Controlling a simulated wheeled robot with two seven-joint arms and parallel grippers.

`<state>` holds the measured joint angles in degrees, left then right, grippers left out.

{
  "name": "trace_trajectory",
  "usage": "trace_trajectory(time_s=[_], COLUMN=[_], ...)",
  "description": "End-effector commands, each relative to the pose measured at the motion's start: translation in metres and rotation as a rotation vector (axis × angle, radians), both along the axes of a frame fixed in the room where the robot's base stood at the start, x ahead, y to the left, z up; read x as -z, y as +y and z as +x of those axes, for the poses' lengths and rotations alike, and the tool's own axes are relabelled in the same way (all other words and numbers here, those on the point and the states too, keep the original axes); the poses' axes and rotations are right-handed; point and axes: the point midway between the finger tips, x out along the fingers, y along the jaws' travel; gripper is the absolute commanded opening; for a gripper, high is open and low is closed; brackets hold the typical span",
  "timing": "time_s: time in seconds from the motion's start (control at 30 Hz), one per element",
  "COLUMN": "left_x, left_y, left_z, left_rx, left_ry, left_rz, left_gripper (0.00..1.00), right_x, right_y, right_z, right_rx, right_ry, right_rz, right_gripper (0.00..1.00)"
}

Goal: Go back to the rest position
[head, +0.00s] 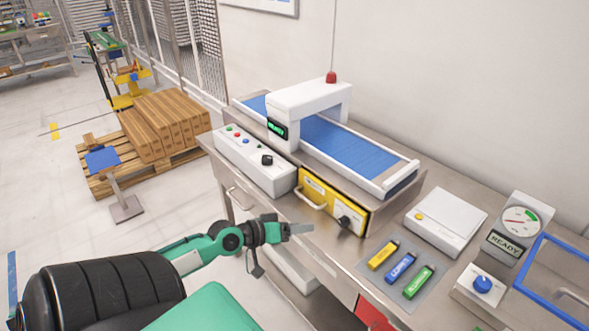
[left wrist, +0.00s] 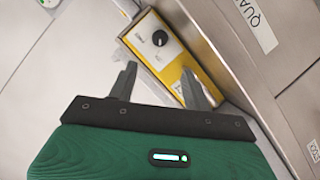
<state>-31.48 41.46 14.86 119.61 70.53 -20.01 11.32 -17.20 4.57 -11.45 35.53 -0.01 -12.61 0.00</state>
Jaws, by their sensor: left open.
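My left gripper (head: 301,229) is in the middle of the head view, in front of the steel bench edge and below the yellow box (head: 333,203). In the left wrist view its two fingers (left wrist: 160,85) stand apart with nothing between them. The yellow box (left wrist: 165,45) with a black knob shows beyond the fingers there. The gripper looks apart from the box, though the exact gap is hard to tell. My right gripper is not in view.
A blue conveyor (head: 345,146) with a white arch (head: 305,97) stands on the bench. Yellow, blue and green sticks lie on a grey mat (head: 388,284) at right, near a white scale (head: 446,220) and a dial gauge (head: 520,222). A pallet of boxes (head: 165,125) stands on the floor at left.

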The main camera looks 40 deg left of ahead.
Motion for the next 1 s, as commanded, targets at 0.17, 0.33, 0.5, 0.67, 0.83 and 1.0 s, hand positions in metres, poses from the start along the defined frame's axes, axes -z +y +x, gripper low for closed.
trace_trajectory(time_s=[0.17,0.33,0.5,0.67,0.83,1.0], left_x=[-0.002,-0.003,-0.003,-0.003,0.003,0.065], left_y=[0.001,0.002,0.002,0.002,0.005,0.034], left_z=[-0.006,-0.007,-0.006,-0.006,-0.006,-0.009], left_rx=[0.001,0.001,0.001,0.001,-0.007,-0.085], left_ry=[-0.001,-0.001,-0.001,-0.001,0.005,0.071], left_rz=[0.000,0.000,0.000,0.000,0.004,0.065], left_gripper=[0.50,0.50,0.50,0.50,0.50,0.50], right_x=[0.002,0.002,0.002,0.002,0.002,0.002], right_y=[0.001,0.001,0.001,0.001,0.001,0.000], right_z=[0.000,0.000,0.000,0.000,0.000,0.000], right_rx=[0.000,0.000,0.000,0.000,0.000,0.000], right_ry=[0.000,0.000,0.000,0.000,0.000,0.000], right_rz=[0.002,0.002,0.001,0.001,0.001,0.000], right_gripper=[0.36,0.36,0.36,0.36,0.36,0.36])
